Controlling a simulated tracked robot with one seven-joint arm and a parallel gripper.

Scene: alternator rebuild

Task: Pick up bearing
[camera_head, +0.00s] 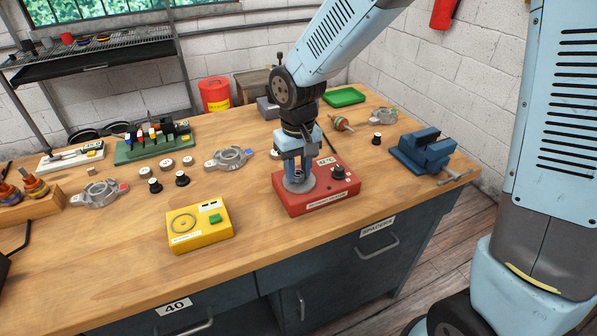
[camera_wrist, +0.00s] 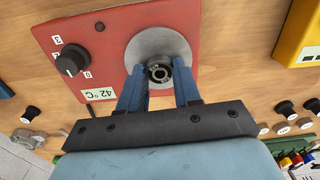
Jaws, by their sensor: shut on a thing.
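The bearing (camera_wrist: 159,72) is a small dark ring with a lighter steel centre, seen between my fingertips in the wrist view. My gripper (camera_wrist: 159,77) is shut on it. It is over the round grey plate (camera_wrist: 152,45) of the red heater box (camera_wrist: 92,22). In the head view my gripper (camera_head: 298,172) points down at the plate of the red heater box (camera_head: 318,199), and the bearing is hidden there. I cannot tell whether the bearing touches the plate. The box has a black knob (camera_wrist: 71,61) and a display reading 42 °C.
A yellow box (camera_head: 200,226) with a green button stands to the left on the bench. A blue vise (camera_head: 422,152) stands to the right. Metal housings (camera_head: 229,157), small rings and black-capped parts lie behind and left. The front strip of the bench is clear.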

